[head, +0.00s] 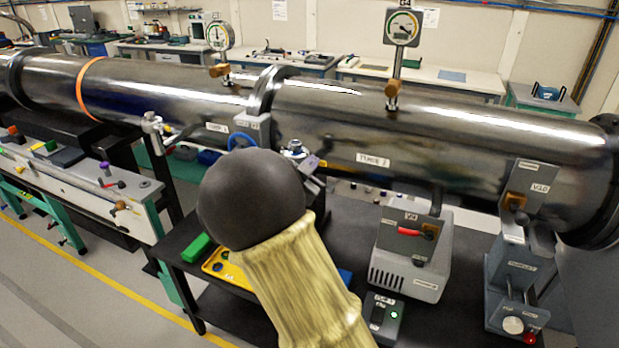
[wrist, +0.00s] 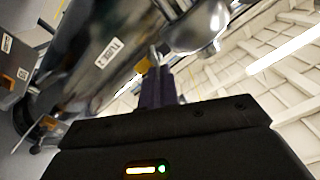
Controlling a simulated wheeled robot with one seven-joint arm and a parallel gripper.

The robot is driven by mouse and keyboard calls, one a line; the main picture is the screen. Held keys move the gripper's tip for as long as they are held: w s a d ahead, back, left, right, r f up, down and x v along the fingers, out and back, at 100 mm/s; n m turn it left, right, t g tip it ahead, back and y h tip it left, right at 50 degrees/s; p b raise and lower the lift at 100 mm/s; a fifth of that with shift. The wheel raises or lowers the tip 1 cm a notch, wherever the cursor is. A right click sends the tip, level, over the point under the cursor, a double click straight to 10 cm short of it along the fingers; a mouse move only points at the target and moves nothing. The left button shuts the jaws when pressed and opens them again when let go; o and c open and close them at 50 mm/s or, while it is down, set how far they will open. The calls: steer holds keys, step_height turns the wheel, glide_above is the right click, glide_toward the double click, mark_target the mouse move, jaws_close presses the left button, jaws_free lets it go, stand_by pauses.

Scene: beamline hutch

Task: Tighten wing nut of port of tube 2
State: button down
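Tube 2 (head: 440,150) is the long polished steel pipe with a "TUBE 2" label, on the right of the head view. It also shows in the wrist view (wrist: 85,60), tilted. A small silver fitting (head: 295,148), perhaps the port, is at its left end, partly hidden by my arm. In the wrist view a shiny round metal fitting (wrist: 198,28) is just beyond my gripper (wrist: 160,75). The dark purple fingers are close together, their tips near the fitting and a small brass part (wrist: 142,66). I cannot make out the wing nut or whether anything is between the fingers.
Gauges (head: 402,28) stand above the pipe. Free floor shows at lower left.

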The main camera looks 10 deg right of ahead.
steer(key=f+m+b, duration=0.1)
steer(key=m+b, duration=0.5)
steer(key=b, duration=0.3)
steer(key=f+m+b, duration=0.1)
steer(key=m+b, duration=0.5)
steer(key=b, duration=0.3)
steer(key=f+m+b, duration=0.1)
steer(key=m+b, duration=0.6)
steer(key=b, duration=0.2)
steer(key=shift+s+d, duration=0.15)
steer(key=shift+d, duration=0.1)
steer(key=c, duration=1.9)
jaws_free()
steer(key=shift+r, duration=0.1)
steer(key=shift+s, duration=0.1)
steer(key=b+v, duration=0.1)
steer(key=v, duration=1.6)
steer(key=shift+s+a, duration=0.1)
steer(key=shift+a, duration=0.05)
